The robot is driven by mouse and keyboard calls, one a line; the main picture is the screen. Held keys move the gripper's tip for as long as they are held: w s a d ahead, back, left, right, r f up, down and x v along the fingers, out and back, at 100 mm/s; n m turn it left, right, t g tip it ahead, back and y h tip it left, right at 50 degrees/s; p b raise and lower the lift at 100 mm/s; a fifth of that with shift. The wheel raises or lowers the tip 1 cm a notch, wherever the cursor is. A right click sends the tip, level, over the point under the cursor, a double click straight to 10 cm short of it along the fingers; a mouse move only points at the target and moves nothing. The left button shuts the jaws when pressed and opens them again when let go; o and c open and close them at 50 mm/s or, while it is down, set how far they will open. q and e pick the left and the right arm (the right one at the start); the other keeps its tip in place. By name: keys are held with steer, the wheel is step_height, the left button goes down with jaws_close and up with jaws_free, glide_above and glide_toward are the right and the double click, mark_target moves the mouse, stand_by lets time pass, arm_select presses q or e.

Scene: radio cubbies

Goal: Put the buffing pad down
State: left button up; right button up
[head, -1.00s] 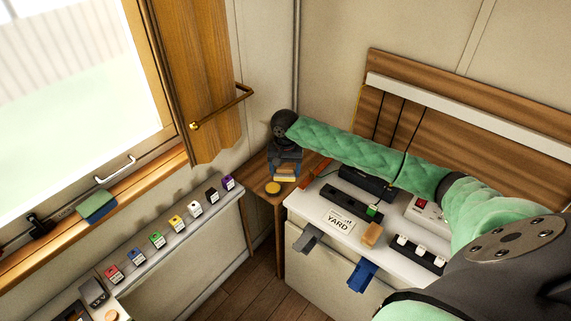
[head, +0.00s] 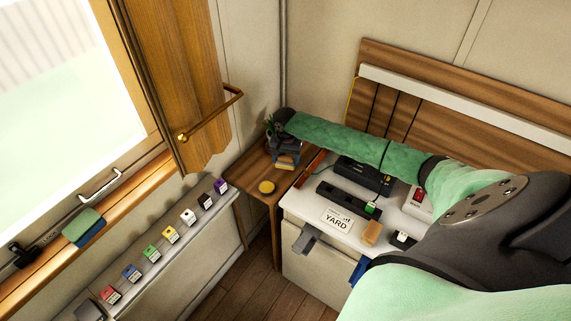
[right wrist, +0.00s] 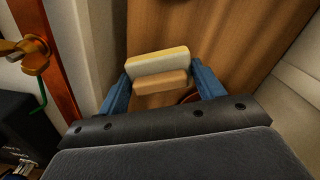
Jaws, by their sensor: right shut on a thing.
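The buffing pad (right wrist: 158,63), a pale yellow and white slab with a tan block (right wrist: 162,82) against it, is between the blue fingers of my right gripper (right wrist: 160,88). In the head view my right gripper (head: 285,156) is over the wooden corner shelf (head: 252,180), with the pad (head: 285,163) showing below it. The gripper is shut on the pad. I cannot tell whether the pad touches the shelf. My left gripper is not in view.
The white counter (head: 300,205) to the right holds a YARD sign (head: 337,220), a tan block (head: 371,232) and black devices. Shelf around the tin is free.

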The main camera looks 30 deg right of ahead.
mark_target(286, 162)
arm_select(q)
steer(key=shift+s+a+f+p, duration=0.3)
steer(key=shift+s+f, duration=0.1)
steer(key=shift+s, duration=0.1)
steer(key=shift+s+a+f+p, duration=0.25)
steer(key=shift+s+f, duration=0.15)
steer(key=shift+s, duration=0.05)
arm_select(e)
steer(key=shift+f, duration=1.85)
steer(key=shift+s, duration=0.1)
steer(key=o, duration=1)
steer(key=shift+f, duration=0.1)
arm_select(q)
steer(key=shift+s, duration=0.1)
arm_select(e)
steer(key=shift+o, duration=0.2)
steer(key=shift+r, duration=0.65)
step_height(286, 162, up, 10)
steer(key=b, duration=0.3)
steer(key=shift+f, duration=0.15)
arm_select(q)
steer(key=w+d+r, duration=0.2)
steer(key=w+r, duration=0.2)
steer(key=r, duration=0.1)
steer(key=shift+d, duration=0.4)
arm_select(e)
steer(key=shift+r, duration=0.65)
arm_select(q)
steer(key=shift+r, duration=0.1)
